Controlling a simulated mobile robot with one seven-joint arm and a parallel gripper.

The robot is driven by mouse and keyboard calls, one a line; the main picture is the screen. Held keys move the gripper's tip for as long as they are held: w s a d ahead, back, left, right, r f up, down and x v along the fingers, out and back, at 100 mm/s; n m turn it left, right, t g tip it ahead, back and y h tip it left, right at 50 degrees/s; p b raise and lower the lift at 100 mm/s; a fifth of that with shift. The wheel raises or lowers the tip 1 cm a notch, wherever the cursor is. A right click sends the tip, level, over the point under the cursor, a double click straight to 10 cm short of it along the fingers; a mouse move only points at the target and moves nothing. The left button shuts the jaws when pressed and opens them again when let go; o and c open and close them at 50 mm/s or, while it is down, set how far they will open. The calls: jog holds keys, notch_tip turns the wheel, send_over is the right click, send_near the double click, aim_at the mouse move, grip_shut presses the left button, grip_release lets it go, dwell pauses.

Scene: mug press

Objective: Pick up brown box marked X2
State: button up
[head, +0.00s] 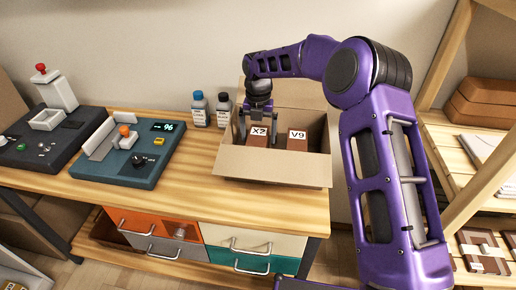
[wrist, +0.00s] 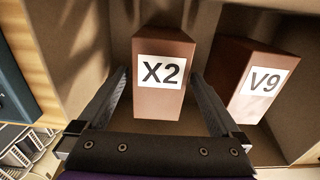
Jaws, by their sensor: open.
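The brown box marked X2 (head: 257,137) stands inside an open cardboard carton at the left. In the wrist view the X2 box (wrist: 160,98) is upright between my two fingers, its label facing the camera. My gripper (head: 257,125) is open, reaching down into the carton over the X2 box. In the wrist view my gripper (wrist: 160,95) has one finger on each side of the box, with small gaps seeming to show. The lower part of the box is hidden by the carton wall in the head view.
A brown box marked V9 (head: 297,141) stands right of X2, close to my right finger. The cardboard carton (head: 270,168) has walls around both boxes. Two bottles (head: 199,108) stand left of it. A teal device (head: 125,160) sits further left on the wooden bench (head: 215,200).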

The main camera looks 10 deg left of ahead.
jog(key=f, duration=0.3)
jog(key=shift+s+f, duration=0.2)
jog(key=shift+f, duration=0.15)
